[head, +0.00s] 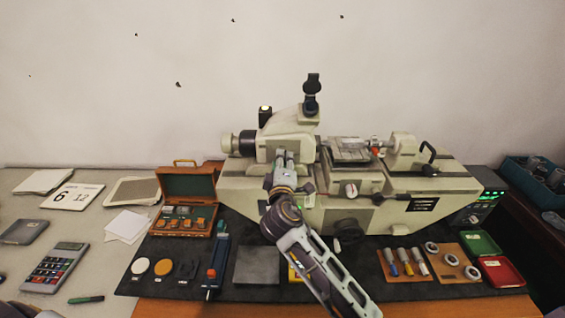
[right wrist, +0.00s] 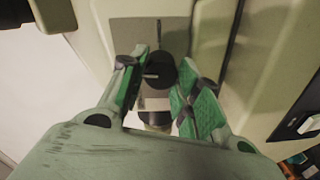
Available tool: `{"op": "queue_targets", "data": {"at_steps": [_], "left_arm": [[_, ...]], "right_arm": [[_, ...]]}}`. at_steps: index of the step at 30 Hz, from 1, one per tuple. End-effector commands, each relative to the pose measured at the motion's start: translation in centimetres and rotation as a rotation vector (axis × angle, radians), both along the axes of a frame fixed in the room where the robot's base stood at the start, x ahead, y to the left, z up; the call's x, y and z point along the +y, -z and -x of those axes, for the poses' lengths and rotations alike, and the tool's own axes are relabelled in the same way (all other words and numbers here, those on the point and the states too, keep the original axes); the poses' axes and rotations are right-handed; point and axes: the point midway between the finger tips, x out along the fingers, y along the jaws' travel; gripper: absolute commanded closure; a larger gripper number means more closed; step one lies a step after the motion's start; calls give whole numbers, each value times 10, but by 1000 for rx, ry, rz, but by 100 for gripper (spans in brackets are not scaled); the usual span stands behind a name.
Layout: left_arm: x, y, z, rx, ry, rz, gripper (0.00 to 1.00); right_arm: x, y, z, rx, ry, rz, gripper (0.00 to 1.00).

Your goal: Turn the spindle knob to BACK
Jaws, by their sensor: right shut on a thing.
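The spindle knob (right wrist: 160,70) is a dark round knob on a grey metal plate (right wrist: 125,33) of the pale measuring machine (head: 245,205). A short light line on the knob points left in the right wrist view. My right gripper (head: 285,158) reaches the machine's front face left of its middle. In the wrist view its green-padded fingers stand on both sides of the knob, shut on it. In the head view the gripper hides the knob. I cannot read any position labels. My left gripper is not in view.
A wooden box (head: 187,185) with an open lid stands left of the machine. A dark mat in front holds a grey plate (head: 257,266), rings on a wooden board (head: 452,259), and red (head: 500,271) and green (head: 480,243) trays. A white dial (head: 351,188) sits right of my gripper.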

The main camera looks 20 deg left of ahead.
Motion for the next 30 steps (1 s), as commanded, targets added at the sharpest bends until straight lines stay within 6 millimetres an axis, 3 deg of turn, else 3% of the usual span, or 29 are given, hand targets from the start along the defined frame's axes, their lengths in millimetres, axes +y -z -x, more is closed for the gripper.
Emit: {"op": "queue_targets", "data": {"at_steps": [9,22,23,27,30], "left_arm": [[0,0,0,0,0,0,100],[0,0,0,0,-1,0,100],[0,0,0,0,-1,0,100],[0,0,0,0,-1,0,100],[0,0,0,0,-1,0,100]], "right_arm": [[0,0,0,-31,-1,107,92],[0,0,0,-34,-1,118,92],[0,0,0,-34,-1,118,66],[0,0,0,-34,-1,117,48],[0,0,0,-34,0,117,46]]}}
